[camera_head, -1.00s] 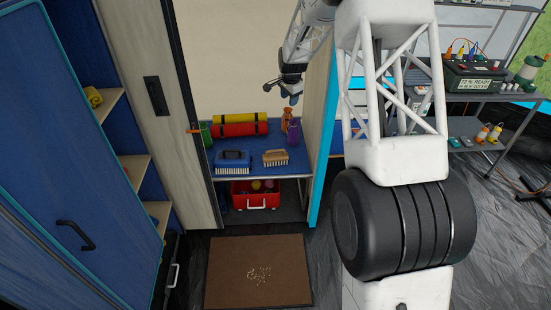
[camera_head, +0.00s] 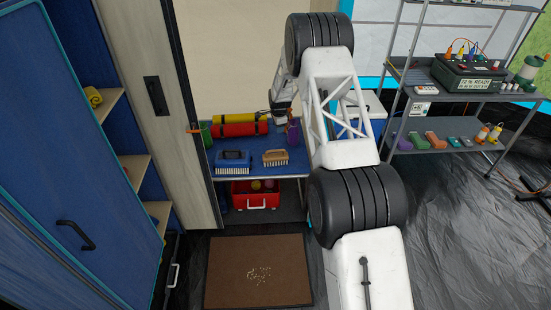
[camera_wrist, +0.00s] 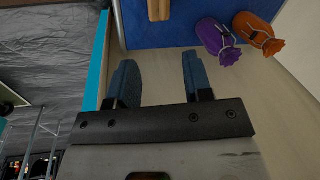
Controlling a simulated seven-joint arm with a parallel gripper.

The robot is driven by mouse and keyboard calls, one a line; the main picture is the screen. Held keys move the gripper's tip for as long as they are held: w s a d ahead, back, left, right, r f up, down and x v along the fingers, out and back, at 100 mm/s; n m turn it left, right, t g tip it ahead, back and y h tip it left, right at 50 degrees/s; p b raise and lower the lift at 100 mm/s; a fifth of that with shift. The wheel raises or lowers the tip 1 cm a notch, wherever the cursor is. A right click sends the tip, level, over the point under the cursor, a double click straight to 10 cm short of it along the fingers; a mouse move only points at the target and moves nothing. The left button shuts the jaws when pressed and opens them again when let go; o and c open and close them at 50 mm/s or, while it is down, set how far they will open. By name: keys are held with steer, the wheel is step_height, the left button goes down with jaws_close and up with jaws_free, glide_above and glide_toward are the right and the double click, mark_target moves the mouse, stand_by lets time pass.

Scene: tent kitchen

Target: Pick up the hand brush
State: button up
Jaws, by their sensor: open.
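Two brushes lie on the blue shelf (camera_head: 245,182) in the head view: one with a tan wooden back (camera_head: 275,155) and pale bristles, and a blue one (camera_head: 233,158) with pale bristles to its left. I cannot tell which one the task calls the hand brush. My gripper (camera_wrist: 155,66) is open and empty in the wrist view, its two blue fingers apart over the shelf area. The tan wooden piece also shows at the top of that view (camera_wrist: 159,9), cut off by the edge, beyond the fingertips. In the head view my gripper is small and above right of the brushes.
A purple pouch (camera_wrist: 217,42) and an orange pouch (camera_wrist: 258,34) stand right of the fingers in the wrist view. Red (camera_head: 238,130) and yellow (camera_head: 232,119) rolls lie behind the brushes. A turquoise-edged panel (camera_wrist: 101,62) is left of the fingers.

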steer(key=m, duration=0.2)
glide_above(274, 151)
step_height(274, 151, down, 13)
steer(key=shift+s+d+f, duration=0.1)
steer(key=shift+s+f, duration=0.2)
steer(key=shift+s, duration=0.1)
steer(key=shift+f, duration=0.15)
steer(key=shift+w+f, duration=0.25)
steer(key=shift+f, duration=0.85)
steer(key=shift+f, duration=0.15)
steer(key=shift+w+f, duration=0.25)
steer(key=shift+f, duration=1)
steer(key=shift+w+f, duration=0.2)
steer(key=shift+f, duration=1)
jaws_close()
